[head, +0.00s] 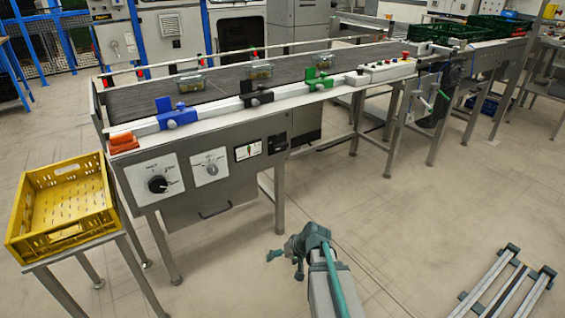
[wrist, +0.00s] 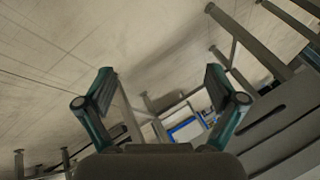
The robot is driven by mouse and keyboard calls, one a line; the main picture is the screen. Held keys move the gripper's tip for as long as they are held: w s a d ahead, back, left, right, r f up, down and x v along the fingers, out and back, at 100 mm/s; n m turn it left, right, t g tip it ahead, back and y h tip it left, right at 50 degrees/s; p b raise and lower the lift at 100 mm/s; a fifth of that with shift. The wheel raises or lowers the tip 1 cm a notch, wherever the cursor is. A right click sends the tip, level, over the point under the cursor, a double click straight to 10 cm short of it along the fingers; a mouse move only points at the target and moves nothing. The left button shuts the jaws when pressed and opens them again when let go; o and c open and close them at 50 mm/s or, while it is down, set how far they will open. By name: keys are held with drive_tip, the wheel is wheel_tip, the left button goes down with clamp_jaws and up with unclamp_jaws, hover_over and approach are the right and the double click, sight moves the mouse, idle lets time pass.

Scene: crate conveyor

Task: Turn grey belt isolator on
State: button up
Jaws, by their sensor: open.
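The grey belt isolator (head: 211,169) is a small grey rotary knob on a white plate, on the front panel of the conveyor. A larger black rotary knob (head: 158,184) sits on its own white plate to the left of it. The exact positions of both knobs are too small to read. My gripper (head: 285,265) is in front of the conveyor and to the right of the knobs, well apart from them. In the wrist view my gripper (wrist: 164,85) has its two fingers spread wide with nothing between them. Neither knob can be made out in that view.
A yellow crate (head: 65,236) stands on a stand at the left. Blue (head: 178,117), black (head: 257,98) and green (head: 319,83) clamps line the conveyor's front rail. A panel handle (head: 215,211) sits below the knobs. The floor between my gripper and the panel is clear.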

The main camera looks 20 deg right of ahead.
drive_tip(key=w+d+r+t+b, duration=0.3)
drive_tip(key=w+d+r, duration=0.1)
drive_tip(key=w+r, duration=0.15)
drive_tip(key=n+t+b, duration=0.4)
drive_tip(key=n+t, duration=0.1)
drive_tip(key=t, duration=0.5)
approach(282, 146)
drive_tip(key=shift+h, duration=0.4)
drive_tip(key=w, duration=0.3)
drive_tip(key=w+a, duration=0.1)
drive_tip(key=w, duration=0.2)
drive_tip(key=w+a+b, duration=0.1)
drive_tip(key=w, duration=0.2)
drive_tip(key=shift+w, duration=0.3)
drive_tip(key=shift+c, duration=0.2)
drive_tip(key=c, duration=1.1)
